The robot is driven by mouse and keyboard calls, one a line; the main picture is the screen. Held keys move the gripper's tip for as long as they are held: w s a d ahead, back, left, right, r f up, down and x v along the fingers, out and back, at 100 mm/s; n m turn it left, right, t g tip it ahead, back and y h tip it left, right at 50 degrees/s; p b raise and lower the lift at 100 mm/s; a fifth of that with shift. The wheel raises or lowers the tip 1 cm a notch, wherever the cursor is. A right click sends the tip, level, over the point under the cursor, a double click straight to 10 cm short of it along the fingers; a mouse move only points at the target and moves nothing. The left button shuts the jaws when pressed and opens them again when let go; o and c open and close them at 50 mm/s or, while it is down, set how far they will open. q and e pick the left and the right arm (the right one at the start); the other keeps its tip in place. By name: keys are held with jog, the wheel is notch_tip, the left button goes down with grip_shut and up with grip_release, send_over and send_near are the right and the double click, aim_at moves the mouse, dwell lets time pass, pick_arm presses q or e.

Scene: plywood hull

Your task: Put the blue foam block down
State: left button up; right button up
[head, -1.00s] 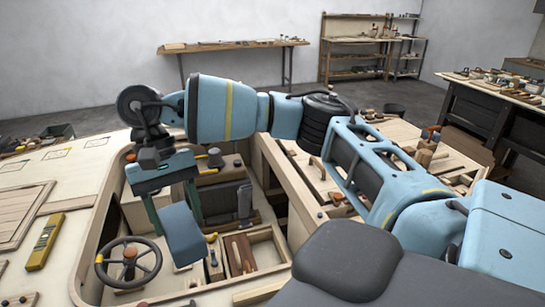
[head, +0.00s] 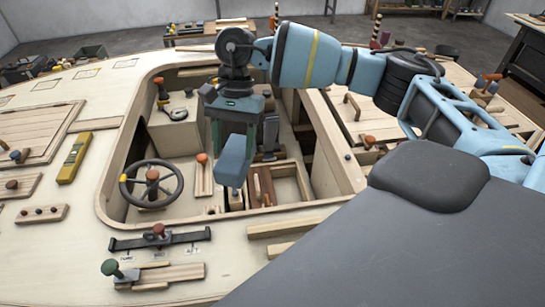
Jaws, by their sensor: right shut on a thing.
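The blue foam block (head: 233,162) is a grey-blue slab held upright and slightly tilted in my right gripper (head: 235,132). The gripper points down and is shut on the block's upper end. The block hangs over the open cockpit well of the plywood hull, in front of its compartments. The block's lower end shows no clear contact with anything below, and its height above the well floor is hard to tell. My left gripper is not in view.
A steering wheel (head: 151,184) stands left of the block. A wooden box (head: 291,181) with dark pieces lies to its right. A yellow level (head: 74,158) rests on the left deck. A black sliding lever plate (head: 160,241) and a green-knobbed latch (head: 112,268) sit on the front deck.

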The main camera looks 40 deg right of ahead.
jog(key=w+d+f+m+t+y+b, duration=0.1)
jog(key=w+d+f+m+t+b, duration=0.2)
jog(key=f+m, duration=0.6)
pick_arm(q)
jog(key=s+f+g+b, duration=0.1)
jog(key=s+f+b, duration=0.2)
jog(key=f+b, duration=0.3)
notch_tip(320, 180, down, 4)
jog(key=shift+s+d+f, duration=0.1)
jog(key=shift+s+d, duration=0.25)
pick_arm(e)
jog(key=m+t+h, duration=0.4)
jog(key=m+h, duration=0.3)
jog(key=m, duration=1.5)
send_over(288, 194)
notch_tip(288, 194, down, 24)
jog(key=shift+r, duration=0.25)
notch_tip(288, 194, down, 10)
jog(key=shift+w+r+b, duration=0.1)
jog(key=shift+r+b, duration=0.1)
jog(key=shift+b, duration=0.6)
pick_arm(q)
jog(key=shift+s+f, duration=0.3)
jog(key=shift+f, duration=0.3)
pick_arm(e)
jog(key=shift+f, duration=0.2)
jog(key=shift+f, duration=0.1)
